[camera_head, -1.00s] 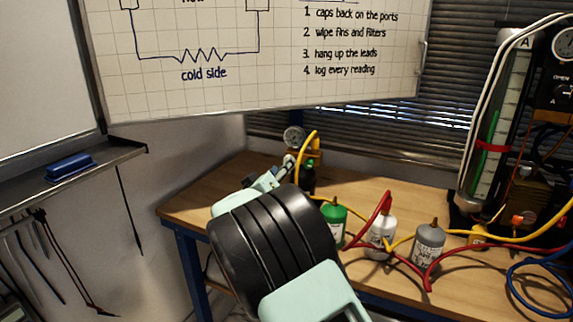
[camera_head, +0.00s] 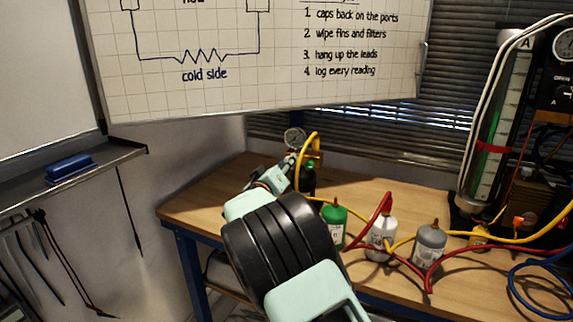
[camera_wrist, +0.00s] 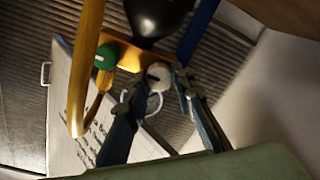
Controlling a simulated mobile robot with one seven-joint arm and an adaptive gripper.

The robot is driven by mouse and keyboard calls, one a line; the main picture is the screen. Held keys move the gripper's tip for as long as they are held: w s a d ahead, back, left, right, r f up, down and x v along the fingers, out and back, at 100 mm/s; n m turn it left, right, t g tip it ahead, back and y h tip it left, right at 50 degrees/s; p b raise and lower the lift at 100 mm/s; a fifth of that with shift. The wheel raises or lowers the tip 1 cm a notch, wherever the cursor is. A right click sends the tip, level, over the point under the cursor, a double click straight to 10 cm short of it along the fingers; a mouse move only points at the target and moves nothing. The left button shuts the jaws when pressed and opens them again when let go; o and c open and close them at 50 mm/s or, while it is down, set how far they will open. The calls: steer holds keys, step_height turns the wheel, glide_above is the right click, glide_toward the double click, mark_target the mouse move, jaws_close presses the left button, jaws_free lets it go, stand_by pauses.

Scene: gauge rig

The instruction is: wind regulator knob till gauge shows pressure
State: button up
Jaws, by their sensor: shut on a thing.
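The pressure gauge (camera_head: 294,138) is a small round pale dial above the brass regulator (camera_head: 316,157) at the back left of the bench. Its needle is too small to read. My gripper (camera_head: 284,167) reaches the regulator from the left, below the gauge. In the wrist view, my gripper (camera_wrist: 157,91) is shut on the round grey regulator knob (camera_wrist: 158,74), with one finger on each side. The brass regulator body (camera_wrist: 130,58) lies just beyond the knob. A pale ring, likely the gauge (camera_wrist: 151,105), shows partly between the fingers. In the head view my arm and fingers hide the knob.
A yellow hose (camera_head: 313,138) arches over the regulator, and a black bottle (camera_wrist: 155,16) adjoins it. Green (camera_head: 334,222), white (camera_head: 381,238) and grey (camera_head: 429,245) bottles stand to the right among red and yellow hoses. A whiteboard (camera_head: 270,85) hangs above.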

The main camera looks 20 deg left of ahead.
steer(key=shift+d+m, duration=0.1)
steer(key=shift+m, duration=0.3)
jaws_close()
steer(key=shift+d+f+m+b, duration=0.1)
steer(key=shift+m+b, duration=3.85)
steer(key=shift+m, duration=2.75)
steer(key=shift+f+m+b, duration=0.1)
steer(key=shift+m+b, duration=3.8)
steer(key=shift+m, duration=2.8)
steer(key=o, duration=1)
jaws_free()
